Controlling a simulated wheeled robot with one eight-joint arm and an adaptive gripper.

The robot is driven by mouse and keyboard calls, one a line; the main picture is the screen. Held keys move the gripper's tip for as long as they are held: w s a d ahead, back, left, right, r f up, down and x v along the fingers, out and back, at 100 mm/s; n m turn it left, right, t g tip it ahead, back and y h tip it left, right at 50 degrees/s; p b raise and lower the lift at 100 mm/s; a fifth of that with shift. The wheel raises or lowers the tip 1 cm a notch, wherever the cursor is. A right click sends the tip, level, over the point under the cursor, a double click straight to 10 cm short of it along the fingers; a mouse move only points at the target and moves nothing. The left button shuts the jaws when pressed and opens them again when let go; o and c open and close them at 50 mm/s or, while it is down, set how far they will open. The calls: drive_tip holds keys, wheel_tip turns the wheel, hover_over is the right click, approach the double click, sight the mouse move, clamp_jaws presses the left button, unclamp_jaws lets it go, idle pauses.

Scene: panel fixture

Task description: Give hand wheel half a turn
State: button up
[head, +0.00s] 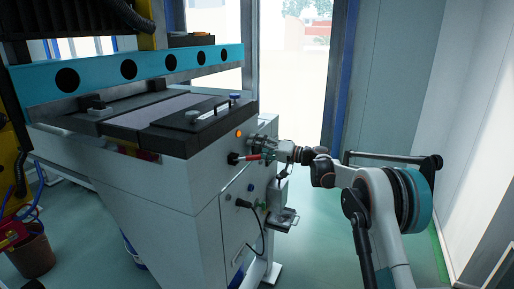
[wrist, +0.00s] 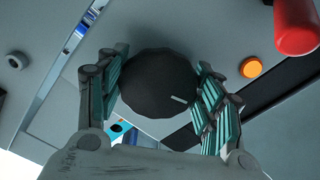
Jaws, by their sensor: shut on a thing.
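The hand wheel (wrist: 158,80) is a dark round knob with a faceted rim and a short pale mark near its lower right edge. It fills the middle of the wrist view. My gripper (wrist: 160,90) has one finger on each side of it, with the ribbed teal pads against its left and right rim. The gripper is shut on the wheel. In the head view my gripper (head: 268,148) reaches the right face of the grey machine cabinet (head: 190,200), and the wheel is mostly hidden behind it.
A red-handled lever (head: 247,157) sticks out close to my gripper; its red grip (wrist: 296,25) also shows in the wrist view. An orange button (wrist: 251,67) is right of the wheel. A small shelf (head: 281,219) juts out below. Open floor lies to the right.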

drive_tip(key=n, duration=0.7)
drive_tip(key=shift+w+f, duration=0.1)
drive_tip(key=shift+f, duration=0.15)
drive_tip(key=n, duration=0.7)
drive_tip(key=shift+w+d, duration=0.1)
drive_tip(key=shift+w, duration=0.05)
drive_tip(key=o, duration=1.1)
drive_tip(key=shift+w, duration=0.1)
drive_tip(key=shift+d, duration=0.1)
drive_tip(key=v, duration=1.2)
